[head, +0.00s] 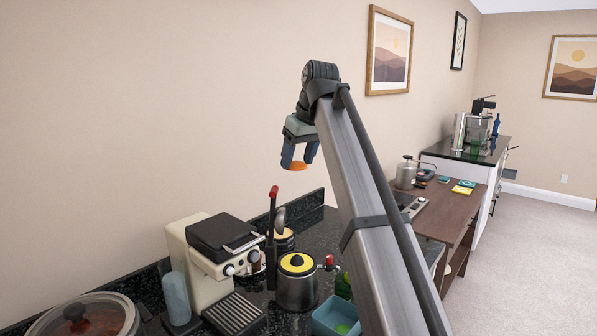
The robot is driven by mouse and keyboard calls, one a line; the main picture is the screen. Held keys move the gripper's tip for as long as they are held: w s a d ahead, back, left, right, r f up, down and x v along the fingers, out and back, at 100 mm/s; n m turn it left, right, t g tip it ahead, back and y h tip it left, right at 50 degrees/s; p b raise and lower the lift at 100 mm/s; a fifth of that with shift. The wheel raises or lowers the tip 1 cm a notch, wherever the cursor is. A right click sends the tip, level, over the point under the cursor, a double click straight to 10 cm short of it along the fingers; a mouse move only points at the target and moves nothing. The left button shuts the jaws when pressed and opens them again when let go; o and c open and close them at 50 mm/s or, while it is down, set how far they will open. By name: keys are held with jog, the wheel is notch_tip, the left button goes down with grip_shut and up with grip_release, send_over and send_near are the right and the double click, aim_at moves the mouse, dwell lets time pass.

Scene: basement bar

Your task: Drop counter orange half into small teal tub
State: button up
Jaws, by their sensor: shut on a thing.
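My gripper (299,160) is raised high above the dark counter, with its blue fingers pointing down. It is shut on the orange half (294,166), an orange disc at the fingertips, well clear of any surface. The small teal tub (324,317) stands on the counter at the bottom of the head view, lower and to the right of the gripper. Something green lies inside the tub. My arm passes in front of the counter just right of the tub and may hide part of it.
A cream espresso machine (192,247), a steel pot with a yellow lid (297,287) and a red-handled lever (272,205) stand left of the tub. A glass-lidded pan (90,318) is at lower left. A brown table (450,207) with small items stands at right.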

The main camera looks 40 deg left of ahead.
jog(key=shift+r, duration=0.35)
jog(key=shift+w+d, duration=0.2)
jog(key=shift+w, duration=0.1)
jog(key=w+d+f+m, duration=0.1)
jog(key=w+d+f, duration=0.1)
jog(key=d+f, duration=0.35)
jog(key=w+d+f, duration=0.2)
jog(key=f, duration=0.7)
jog(key=shift+n, duration=0.5)
jog(key=shift+s+d+f, duration=1.3)
jog(key=shift+d+f, duration=0.55)
jog(key=shift+f, duration=1.6)
jog(key=shift+s+d+f, duration=1.3)
jog(key=shift+d+f, duration=0.5)
jog(key=shift+f, duration=1.6)
jog(key=shift+s+d+f, duration=1.3)
jog(key=shift+d+f, duration=0.55)
jog(key=shift+f, duration=1.6)
